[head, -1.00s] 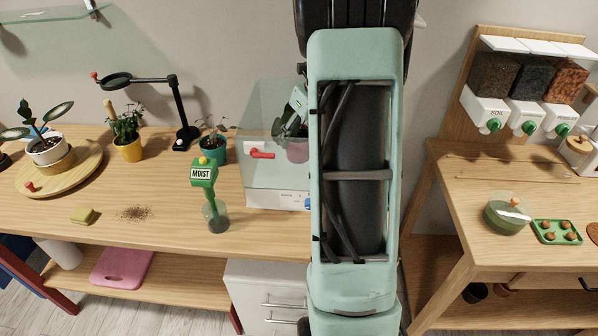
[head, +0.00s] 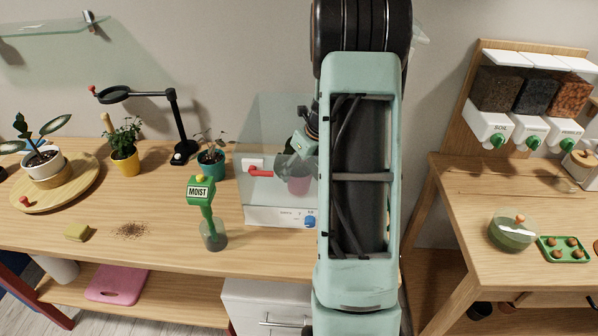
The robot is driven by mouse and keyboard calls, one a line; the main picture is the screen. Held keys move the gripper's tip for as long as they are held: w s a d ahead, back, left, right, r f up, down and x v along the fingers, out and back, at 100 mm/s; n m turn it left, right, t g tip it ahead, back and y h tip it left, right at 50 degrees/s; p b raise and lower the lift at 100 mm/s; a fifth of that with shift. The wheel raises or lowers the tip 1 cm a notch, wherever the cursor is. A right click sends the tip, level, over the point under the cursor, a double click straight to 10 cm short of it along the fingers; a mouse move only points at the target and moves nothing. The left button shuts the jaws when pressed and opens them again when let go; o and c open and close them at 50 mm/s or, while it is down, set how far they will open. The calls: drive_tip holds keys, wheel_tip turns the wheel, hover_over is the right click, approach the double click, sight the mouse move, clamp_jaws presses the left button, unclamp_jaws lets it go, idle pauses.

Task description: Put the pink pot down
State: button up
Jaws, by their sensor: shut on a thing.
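The pink pot (head: 298,186) shows through the clear front of a glass-walled box (head: 262,190) on the wooden bench. My gripper (head: 304,150) reaches down inside or behind the box's clear walls and is shut on the pot. My arm hides the right part of the box and part of the gripper. I cannot tell whether the pot touches the box floor.
The box has a red handle (head: 260,171) on its front. The bench (head: 150,200) has free room at front left.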

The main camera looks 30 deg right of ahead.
drive_tip(key=shift+f, duration=0.6)
drive_tip(key=shift+f, duration=0.15)
drive_tip(key=o, duration=1.7)
drive_tip(key=v, duration=1.2)
drive_tip(key=shift+w+r, duration=0.1)
drive_tip(key=shift+r, duration=0.15)
